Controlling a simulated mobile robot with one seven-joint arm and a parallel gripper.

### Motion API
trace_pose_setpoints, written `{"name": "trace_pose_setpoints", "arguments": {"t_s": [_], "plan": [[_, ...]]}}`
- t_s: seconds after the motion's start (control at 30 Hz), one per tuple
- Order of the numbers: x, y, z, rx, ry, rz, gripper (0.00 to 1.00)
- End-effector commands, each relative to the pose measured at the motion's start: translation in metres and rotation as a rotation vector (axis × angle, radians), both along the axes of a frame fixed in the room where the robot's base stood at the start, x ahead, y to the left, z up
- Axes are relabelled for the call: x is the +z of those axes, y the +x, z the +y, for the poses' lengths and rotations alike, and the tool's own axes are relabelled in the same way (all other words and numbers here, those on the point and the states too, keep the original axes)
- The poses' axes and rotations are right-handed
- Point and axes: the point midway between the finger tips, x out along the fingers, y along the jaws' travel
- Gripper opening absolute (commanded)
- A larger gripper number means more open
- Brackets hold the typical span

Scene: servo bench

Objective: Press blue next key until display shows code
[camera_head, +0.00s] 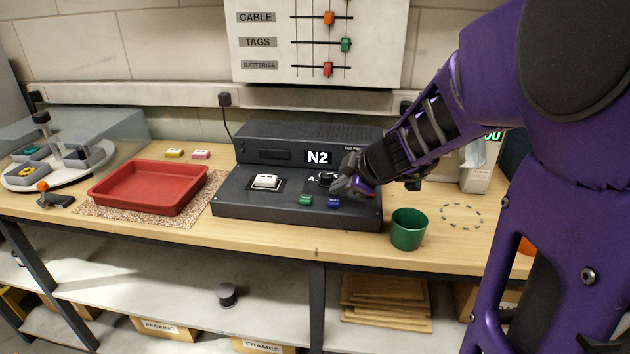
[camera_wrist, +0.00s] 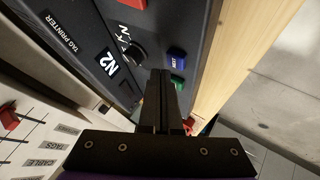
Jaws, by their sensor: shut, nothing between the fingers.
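The dark tag printer (camera_head: 240,207) stands on the bench. Its display (camera_head: 318,157) reads N2, and it also shows in the wrist view (camera_wrist: 108,63). The blue key (camera_head: 333,203) is on the printer's front right, and in the wrist view it (camera_wrist: 177,54) carries a light label. A green key (camera_head: 305,200) sits to its left; it also shows in the wrist view (camera_wrist: 178,83). My gripper (camera_head: 343,187) is shut and empty, over the printer's right part, close behind the blue key. In the wrist view its fingertips (camera_wrist: 160,72) appear beside both keys; contact cannot be told.
A black knob (camera_wrist: 134,51) is close to my fingertips. A red key (camera_wrist: 134,3) is cut by the wrist view's edge. A white piece (camera_head: 266,181) sits on the printer's left. A red tray (camera_head: 117,201) stands left, a green cup (camera_head: 408,230) right.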

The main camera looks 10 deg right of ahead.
Motion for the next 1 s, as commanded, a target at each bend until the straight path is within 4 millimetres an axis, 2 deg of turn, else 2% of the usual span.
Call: {"name": "trace_pose_setpoints", "arguments": {"t_s": [1.0], "plan": [[-0.0095,0.0,0.0,0.0,0.0,0.0,0.0]]}}
